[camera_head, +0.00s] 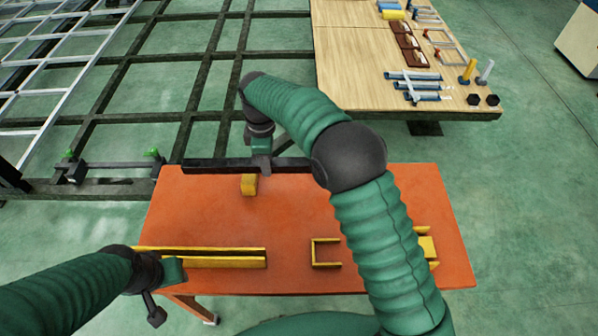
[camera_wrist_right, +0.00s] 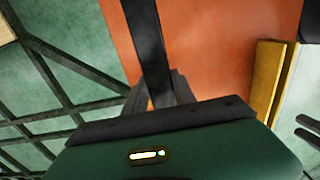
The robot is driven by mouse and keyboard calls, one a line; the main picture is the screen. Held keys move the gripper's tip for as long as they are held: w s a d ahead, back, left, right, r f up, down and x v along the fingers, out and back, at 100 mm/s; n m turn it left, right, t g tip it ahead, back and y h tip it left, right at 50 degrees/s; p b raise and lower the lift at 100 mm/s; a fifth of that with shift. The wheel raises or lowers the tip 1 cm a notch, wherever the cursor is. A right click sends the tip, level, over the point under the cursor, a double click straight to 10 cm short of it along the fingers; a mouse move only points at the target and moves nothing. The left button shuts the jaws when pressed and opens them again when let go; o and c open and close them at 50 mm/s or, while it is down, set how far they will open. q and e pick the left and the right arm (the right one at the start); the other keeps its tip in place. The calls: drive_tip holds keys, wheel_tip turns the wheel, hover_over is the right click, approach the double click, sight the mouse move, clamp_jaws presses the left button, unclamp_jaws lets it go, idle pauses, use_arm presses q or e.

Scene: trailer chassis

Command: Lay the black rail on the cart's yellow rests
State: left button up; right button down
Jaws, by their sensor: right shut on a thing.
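The black rail (camera_head: 212,165) lies crosswise at the far edge of the orange cart (camera_head: 215,215), its right part hidden behind my right arm. My right gripper (camera_head: 262,163) is shut on it near the middle; the rail (camera_wrist_right: 147,40) also runs up from the jaws (camera_wrist_right: 160,97) in the wrist view. Whether the rail touches the cart top is unclear. A yellow rest (camera_head: 249,184) stands just in front of the rail. Other yellow rests are a bracket (camera_head: 325,264) and a piece at the right (camera_head: 427,248). My left gripper (camera_head: 158,298) is at the cart's front left; its jaws are unclear.
A long yellow channel (camera_head: 210,261) lies at the cart's front left, beside my left gripper. A wooden table (camera_head: 355,60) with tools and small parts stands behind, at the right. A dark chassis frame (camera_head: 185,125) with green-topped clamps (camera_head: 152,153) lies behind the cart.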

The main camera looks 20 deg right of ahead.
sight(299, 160)
drive_tip(key=d, duration=0.5)
drive_tip(key=s+d, duration=0.1)
drive_tip(key=d, duration=0.2)
drive_tip(key=shift+s+d+f, duration=0.1)
drive_tip(key=shift+d+f, duration=0.25)
drive_tip(key=shift+f, duration=0.05)
drive_tip(key=f, duration=0.2)
drive_tip(key=shift+s+d+f, duration=0.15)
drive_tip(key=shift+s+f, duration=0.1)
drive_tip(key=shift+f, duration=0.15)
drive_tip(key=shift+w+f, duration=0.1)
drive_tip(key=shift+f, duration=0.3)
drive_tip(key=c, duration=1)
unclamp_jaws()
drive_tip(key=shift+d, duration=0.1)
drive_tip(key=shift+c, duration=0.2)
